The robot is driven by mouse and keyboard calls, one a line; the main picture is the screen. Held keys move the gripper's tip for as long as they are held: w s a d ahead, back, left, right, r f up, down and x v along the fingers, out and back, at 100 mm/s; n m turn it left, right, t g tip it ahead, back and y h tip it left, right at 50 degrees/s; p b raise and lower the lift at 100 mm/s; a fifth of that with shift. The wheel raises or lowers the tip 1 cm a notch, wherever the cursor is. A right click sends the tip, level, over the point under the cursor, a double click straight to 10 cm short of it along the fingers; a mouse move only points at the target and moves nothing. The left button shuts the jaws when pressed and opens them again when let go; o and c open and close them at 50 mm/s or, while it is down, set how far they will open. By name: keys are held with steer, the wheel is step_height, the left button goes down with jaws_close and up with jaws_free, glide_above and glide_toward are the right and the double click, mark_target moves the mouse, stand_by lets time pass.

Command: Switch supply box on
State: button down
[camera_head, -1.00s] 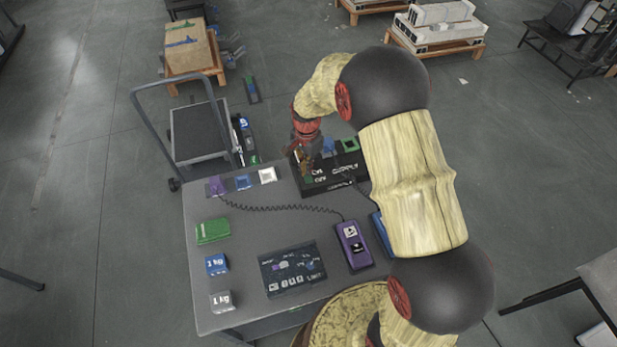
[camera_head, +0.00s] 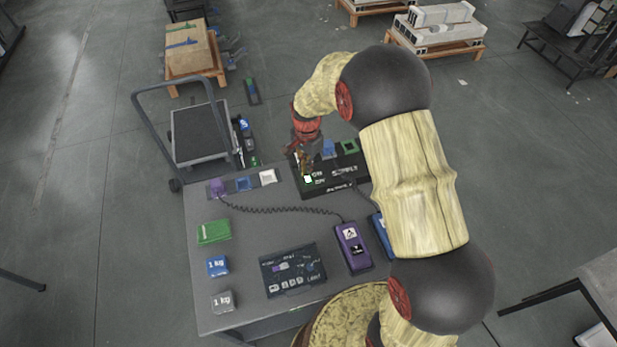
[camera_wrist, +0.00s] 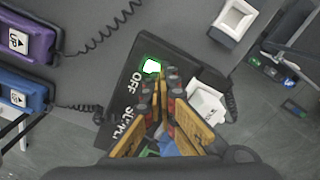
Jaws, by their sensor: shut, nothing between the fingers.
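The supply box (camera_head: 340,188) is a black box with white lettering at the far right of the grey table. A small switch (camera_head: 308,179) at its left end shows bright white. In the wrist view the switch (camera_wrist: 152,66) glows white with a green rim, and "OFF" and part of "SUPPLY" are readable on the box (camera_wrist: 128,100). My gripper (camera_head: 305,170) is shut and empty, over the left end of the box. In the wrist view its fingertips (camera_wrist: 166,76) are just beside the lit switch; I cannot tell whether they touch it.
Blue and green sockets stand along the box's back. Purple (camera_head: 352,247) and blue (camera_head: 382,234) handsets with coiled cords lie nearby. A dark panel (camera_head: 292,270), a green block (camera_head: 213,231) and two 1 kg weights are on the table. A trolley (camera_head: 200,133) stands behind.

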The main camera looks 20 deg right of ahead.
mark_target(307, 177)
steer(key=shift+r+p, duration=1.4)
steer(key=shift+r, duration=1.05)
steer(key=shift+s+f+n, duration=0.1)
steer(key=shift+s+n, duration=0.05)
steer(key=shift+n, duration=0.65)
steer(key=s, duration=0.1)
steer(key=s+n, duration=0.1)
steer(key=s+n+g, duration=0.1)
steer(key=s, duration=0.1)
steer(key=shift+f, duration=0.4)
steer(key=s+r+n+t+b, duration=0.5)
steer(key=s+r+n, duration=0.3)
steer(key=s+r, duration=1.6)
steer(key=shift+r+t+b, duration=0.15)
steer(key=shift+t+b, duration=0.2)
steer(key=shift+t, duration=0.45)
